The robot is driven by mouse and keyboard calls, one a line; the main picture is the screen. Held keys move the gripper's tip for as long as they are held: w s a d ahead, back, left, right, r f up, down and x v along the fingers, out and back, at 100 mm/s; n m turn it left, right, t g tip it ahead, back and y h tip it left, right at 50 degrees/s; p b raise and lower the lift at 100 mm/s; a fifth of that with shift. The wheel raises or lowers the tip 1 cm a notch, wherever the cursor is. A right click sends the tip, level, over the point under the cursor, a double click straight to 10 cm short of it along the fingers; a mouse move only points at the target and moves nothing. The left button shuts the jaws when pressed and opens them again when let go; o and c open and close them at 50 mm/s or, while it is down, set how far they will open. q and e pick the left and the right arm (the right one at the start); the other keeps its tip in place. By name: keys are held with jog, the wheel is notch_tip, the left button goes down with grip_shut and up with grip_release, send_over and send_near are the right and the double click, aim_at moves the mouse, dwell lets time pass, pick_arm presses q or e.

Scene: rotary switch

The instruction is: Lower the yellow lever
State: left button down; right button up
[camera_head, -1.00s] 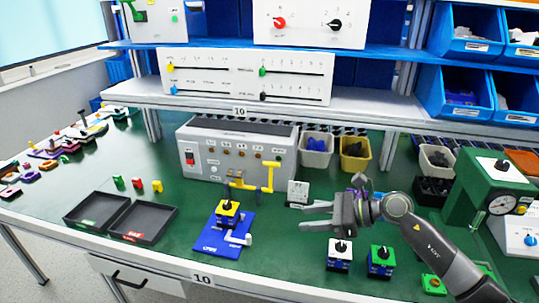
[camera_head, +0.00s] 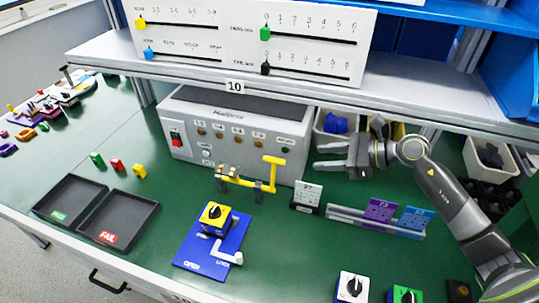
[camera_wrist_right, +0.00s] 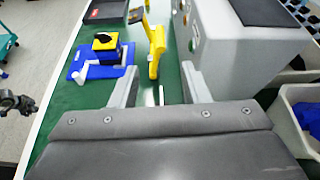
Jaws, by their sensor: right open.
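The yellow lever (camera_head: 271,172) stands raised at the front of the grey test box (camera_head: 240,125), on a yellow bar. It also shows in the right wrist view (camera_wrist_right: 155,48), ahead of the fingers. My right gripper (camera_head: 320,159) is to the right of the lever, near the box's right end, with its fingers pointing left. Its fingers are apart and empty, and they also show in the right wrist view (camera_wrist_right: 158,88). There is a gap between the fingers and the lever. My left gripper does not show in the head view.
A white socket block (camera_head: 307,196) and a rack with purple and blue cards (camera_head: 379,212) stand below my right gripper. A blue mat (camera_head: 192,262) carries a yellow switch box (camera_head: 214,217). The shelf edge (camera_head: 290,95) runs above the box. Bins stand behind the gripper.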

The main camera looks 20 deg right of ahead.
aim_at(276, 160)
jog(key=p+x, duration=0.3)
jog(key=x, duration=1.2)
jog(key=shift+a+p, duration=0.15)
jog(key=shift+p, duration=0.25)
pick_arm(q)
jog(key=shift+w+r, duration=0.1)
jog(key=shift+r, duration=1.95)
pick_arm(e)
jog(key=shift+w+a+f, duration=0.35)
jog(key=shift+a+f, duration=0.05)
jog(key=shift+a, duration=0.1)
jog(key=shift+c, duration=0.2)
grip_shut()
